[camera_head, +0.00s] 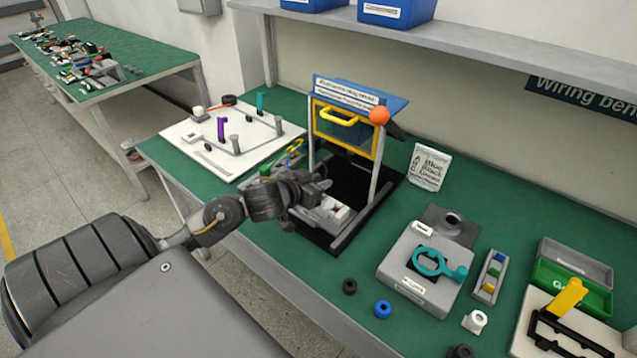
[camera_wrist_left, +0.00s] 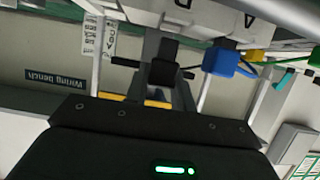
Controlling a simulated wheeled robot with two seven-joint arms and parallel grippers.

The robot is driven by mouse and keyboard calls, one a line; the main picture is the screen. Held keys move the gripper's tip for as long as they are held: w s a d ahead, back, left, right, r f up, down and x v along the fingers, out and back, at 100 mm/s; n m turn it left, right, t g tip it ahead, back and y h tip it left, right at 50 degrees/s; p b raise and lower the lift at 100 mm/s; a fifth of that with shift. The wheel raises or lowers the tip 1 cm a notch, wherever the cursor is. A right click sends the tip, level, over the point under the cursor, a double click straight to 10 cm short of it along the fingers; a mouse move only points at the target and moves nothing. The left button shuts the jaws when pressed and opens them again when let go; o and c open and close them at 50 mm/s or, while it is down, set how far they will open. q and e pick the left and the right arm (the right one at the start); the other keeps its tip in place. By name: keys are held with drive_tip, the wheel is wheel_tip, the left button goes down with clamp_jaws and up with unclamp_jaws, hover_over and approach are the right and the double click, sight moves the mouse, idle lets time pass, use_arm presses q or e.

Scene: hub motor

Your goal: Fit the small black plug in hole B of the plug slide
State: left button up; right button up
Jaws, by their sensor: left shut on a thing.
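My left gripper (camera_head: 318,187) reaches in from the left to the front of the framed station on the green bench. It is shut on the small black plug (camera_wrist_left: 163,62), which shows in the left wrist view between its dark fingers. In that view a pale block, seemingly the plug slide (camera_wrist_left: 208,14), carries a letter A, and a blue plug (camera_wrist_left: 228,62) is close beside the black one. In the head view a grey and white block (camera_head: 335,211) lies just right of the gripper. Hole B and the plug's tip cannot be made out. My right gripper is out of view.
The station's frame (camera_head: 374,190) with its yellow handle (camera_head: 338,117) and orange ball (camera_head: 379,115) stands close around the gripper. A white board with pegs (camera_head: 200,155) is to the left. A grey fixture with a teal ring (camera_head: 435,262) and loose collars (camera_head: 382,309) are to the right.

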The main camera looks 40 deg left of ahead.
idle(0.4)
use_arm(q)
drive_tip(key=shift+s+f, duration=0.1)
drive_tip(key=shift+f, duration=0.2)
drive_tip(key=shift+p, duration=0.45)
drive_tip(key=shift+f+b, duration=0.65)
drive_tip(key=shift+f, duration=0.3)
idle(0.7)
drive_tip(key=o, duration=1)
drive_tip(key=shift+o, duration=0.2)
drive_tip(key=shift+r, duration=0.1)
drive_tip(key=v, duration=1)
drive_tip(key=shift+s+p, duration=0.35)
drive_tip(key=shift+s, duration=0.05)
drive_tip(key=shift+d, duration=0.1)
